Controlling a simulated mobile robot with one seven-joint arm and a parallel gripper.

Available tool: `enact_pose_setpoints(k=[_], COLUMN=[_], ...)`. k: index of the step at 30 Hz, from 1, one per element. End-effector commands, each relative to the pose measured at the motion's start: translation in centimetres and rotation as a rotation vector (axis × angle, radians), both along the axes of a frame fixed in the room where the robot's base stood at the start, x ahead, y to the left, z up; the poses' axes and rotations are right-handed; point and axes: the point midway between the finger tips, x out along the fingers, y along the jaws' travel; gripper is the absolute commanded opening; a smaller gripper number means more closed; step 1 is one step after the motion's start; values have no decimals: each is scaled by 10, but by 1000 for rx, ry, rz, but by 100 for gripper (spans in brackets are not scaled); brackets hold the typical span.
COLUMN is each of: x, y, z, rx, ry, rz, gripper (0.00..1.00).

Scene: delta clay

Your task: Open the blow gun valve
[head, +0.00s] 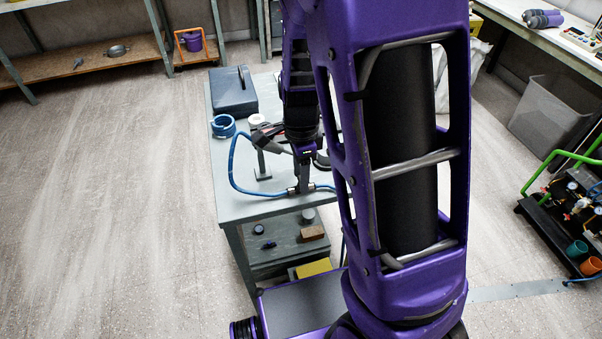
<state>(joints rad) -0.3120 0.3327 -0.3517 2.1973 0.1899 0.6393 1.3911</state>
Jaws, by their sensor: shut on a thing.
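A blue hose (231,168) runs from a coil on the table, down the left and along the near edge to a small dark inline fitting, which looks like the blow gun valve (291,191). My gripper (303,187) reaches down from above, its fingertips at this fitting, and is shut on it. The fingers and arm hide most of the valve, so the position of its handle cannot be told. A dark gun-shaped tool (266,139), likely the blow gun, sits behind on a small stand (262,172).
The grey table (235,201) also carries a dark case (233,92), the blue hose coil (223,126) and a white roll (257,120). Its lower shelf holds a brown block (312,233). My arm covers the table's right side. Floor at left is clear.

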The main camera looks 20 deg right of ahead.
Motion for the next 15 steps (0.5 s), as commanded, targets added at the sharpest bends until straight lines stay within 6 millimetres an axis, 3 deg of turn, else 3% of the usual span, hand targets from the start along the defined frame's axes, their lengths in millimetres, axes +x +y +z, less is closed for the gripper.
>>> enact_pose_setpoints(k=[8, 15], x=[0, 0], y=[0, 0], z=[1, 1], rx=[0, 0], ry=[0, -1], rz=[88, 275], gripper=[0, 0])
